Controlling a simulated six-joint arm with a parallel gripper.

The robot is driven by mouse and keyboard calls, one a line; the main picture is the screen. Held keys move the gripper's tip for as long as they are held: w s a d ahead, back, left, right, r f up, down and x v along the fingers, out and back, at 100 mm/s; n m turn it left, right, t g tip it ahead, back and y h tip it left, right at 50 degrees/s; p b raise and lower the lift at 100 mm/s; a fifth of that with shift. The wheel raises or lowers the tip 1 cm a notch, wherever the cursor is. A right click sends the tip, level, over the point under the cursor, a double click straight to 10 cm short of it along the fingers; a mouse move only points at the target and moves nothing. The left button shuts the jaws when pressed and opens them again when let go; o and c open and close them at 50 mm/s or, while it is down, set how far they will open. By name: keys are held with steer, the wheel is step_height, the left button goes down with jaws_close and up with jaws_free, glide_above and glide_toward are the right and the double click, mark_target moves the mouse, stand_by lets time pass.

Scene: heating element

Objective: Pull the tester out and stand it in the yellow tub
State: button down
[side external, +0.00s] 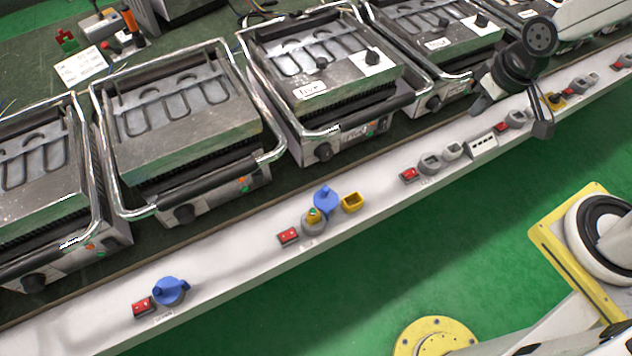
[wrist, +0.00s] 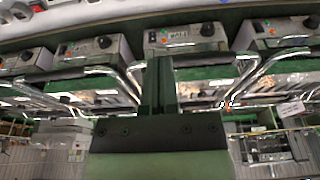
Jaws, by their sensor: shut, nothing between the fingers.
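A small yellow tester with a green spot (side external: 314,214) sits in a grey socket on the white rail, in the side external view. A blue round part, which looks like the socket's raised lid (side external: 326,198), stands right behind it. The small yellow tub (side external: 352,203) is on the rail just right of the socket and looks empty. My gripper (side external: 542,128) is far to the right, over the rail's right part, well apart from both. In the wrist view my gripper (wrist: 158,62) is shut and empty. Neither tester nor tub can be made out there.
A red switch (side external: 288,236) is left of the tester. A blue-capped socket (side external: 170,290) is farther left. Contact grills (side external: 190,110) with metal handles line the bench behind the rail. More sockets and switches (side external: 430,162) lie to the right.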

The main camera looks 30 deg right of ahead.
stand_by(0.3)
steer(key=shift+c, duration=0.7)
jaws_free()
steer(key=shift+r, duration=0.15)
step_height(320, 180, up, 5)
steer(key=t+y, duration=0.2)
steer(key=t, duration=0.7)
glide_above(316, 216)
steer(key=s+d, duration=0.2)
steer(key=s, duration=0.2)
steer(key=shift+s+a+t+h, duration=0.9)
steer(key=shift+s+a+h, duration=0.1)
steer(key=shift+s, duration=0.05)
steer(key=shift+w+f, duration=0.4)
steer(key=shift+f, duration=6.2)
steer(key=shift+w+f, duration=0.4)
steer(key=shift+f, duration=6.2)
steer(key=shift+w+f, duration=0.4)
steer(key=shift+f, duration=6.2)
